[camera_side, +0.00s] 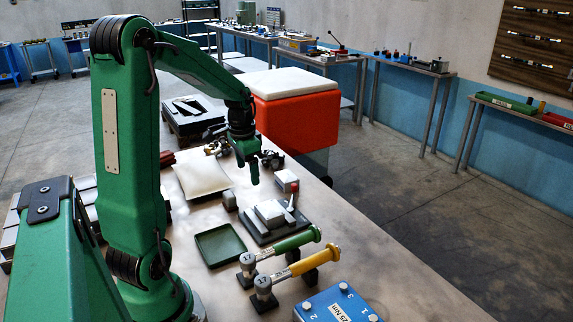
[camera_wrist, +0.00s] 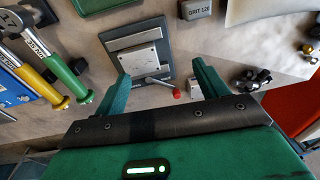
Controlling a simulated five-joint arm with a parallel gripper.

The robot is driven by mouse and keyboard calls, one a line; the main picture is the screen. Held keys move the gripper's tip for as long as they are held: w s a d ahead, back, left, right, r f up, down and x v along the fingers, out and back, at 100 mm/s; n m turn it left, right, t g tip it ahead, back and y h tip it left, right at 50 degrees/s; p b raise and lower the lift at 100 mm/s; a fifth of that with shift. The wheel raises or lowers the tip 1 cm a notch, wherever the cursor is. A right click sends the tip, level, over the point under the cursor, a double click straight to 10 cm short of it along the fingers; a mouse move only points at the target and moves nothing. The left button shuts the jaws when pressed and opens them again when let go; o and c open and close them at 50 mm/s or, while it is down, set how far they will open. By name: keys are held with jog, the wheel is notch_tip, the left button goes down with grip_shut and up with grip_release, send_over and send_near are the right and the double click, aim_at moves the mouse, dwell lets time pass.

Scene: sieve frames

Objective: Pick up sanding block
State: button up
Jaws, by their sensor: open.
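The sanding block is a small grey block marked GRIT 120 (camera_wrist: 197,9) at the top edge of the wrist view, partly cut off. In the side view the sanding block (camera_side: 229,200) sits on the bench between the pale sheet and the grey fixture. My gripper (camera_side: 248,172) hangs above the bench, behind and a little right of the block in the side view. In the wrist view my gripper (camera_wrist: 161,69) is open with nothing between its fingers. The block lies beyond the right finger, apart from it.
A fixture plate (camera_wrist: 135,57) with a red-knobbed lever lies below the fingers. A green tray (camera_side: 220,246), green and yellow torque tools (camera_side: 305,262) and a blue box (camera_side: 337,306) stand nearer. A pale sheet (camera_side: 200,175) lies left; small metal parts (camera_wrist: 252,80) lie right in the wrist view.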

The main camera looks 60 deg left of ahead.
jog(key=g, duration=0.1)
send_over(229, 194)
jog(key=shift+h, duration=0.4)
notch_tip(229, 194, down, 7)
jog(key=shift+d, duration=0.15)
jog(key=shift+f, duration=0.15)
jog(key=shift+f, duration=1.15)
jog(key=shift+f, duration=0.1)
jog(key=shift+s+f, duration=0.1)
jog(key=shift+f, duration=2.4)
jog(key=c, duration=1.1)
